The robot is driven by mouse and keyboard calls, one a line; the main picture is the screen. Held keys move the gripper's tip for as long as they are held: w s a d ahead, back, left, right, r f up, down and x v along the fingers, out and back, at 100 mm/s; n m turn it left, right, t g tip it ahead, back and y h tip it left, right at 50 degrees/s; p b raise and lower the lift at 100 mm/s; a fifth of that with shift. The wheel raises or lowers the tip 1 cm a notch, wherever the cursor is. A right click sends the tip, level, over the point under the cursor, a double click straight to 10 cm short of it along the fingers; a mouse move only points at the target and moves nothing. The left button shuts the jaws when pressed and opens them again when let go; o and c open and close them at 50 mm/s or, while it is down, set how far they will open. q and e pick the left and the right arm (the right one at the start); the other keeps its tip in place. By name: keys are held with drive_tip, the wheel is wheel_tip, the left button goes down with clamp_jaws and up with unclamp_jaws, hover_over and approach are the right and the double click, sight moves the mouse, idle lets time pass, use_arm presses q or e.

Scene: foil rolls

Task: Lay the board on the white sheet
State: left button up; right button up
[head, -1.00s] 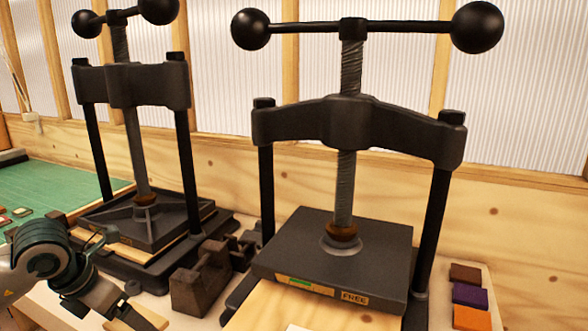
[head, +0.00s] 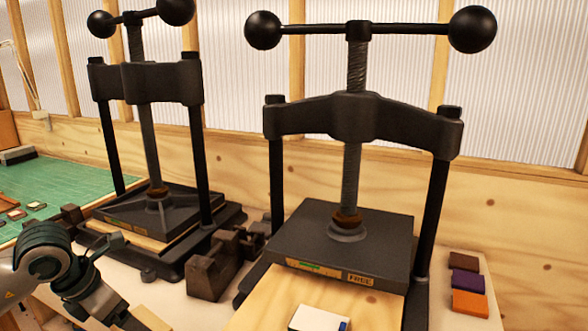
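A white, flat, sheet-like thing with a small blue mark at its right edge (head: 320,318) lies on the pale wooden surface (head: 275,300) of the right press, cut off by the bottom of the view. A strip of pale wood (head: 150,318) shows at the bottom edge beside the end of my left arm; I cannot tell whether it is the board. My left arm comes in at the lower left, and its gripper (head: 118,312) is mostly cut off, so its fingers do not show clearly. My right gripper is not in view.
The right press (head: 345,232) has its dark plate raised above the wood, with a label reading FREE. The left press (head: 150,215) stands behind my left arm. Brown, purple and orange blocks (head: 469,303) lie at the right.

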use_arm(q)
drive_tip(key=m, duration=0.1)
drive_tip(key=s+d+f+m+h, duration=0.1)
drive_tip(key=shift+d+m, duration=0.3)
drive_tip(key=shift+m, duration=0.1)
drive_tip(key=s+d+f+m+g+y, duration=0.1)
drive_tip(key=s+d+f+m+g, duration=0.2)
drive_tip(key=m, duration=1)
drive_tip(key=s+d+f+m+g+y+b, duration=0.1)
drive_tip(key=s+d+m+g, duration=0.4)
drive_tip(key=m, duration=0.8)
wheel_tip(320, 180, down, 2)
drive_tip(key=shift+s+d+f+m+y, duration=0.15)
drive_tip(key=shift+d+f+m+y, duration=0.15)
drive_tip(key=shift+d+y, duration=0.4)
drive_tip(key=shift+r, duration=0.1)
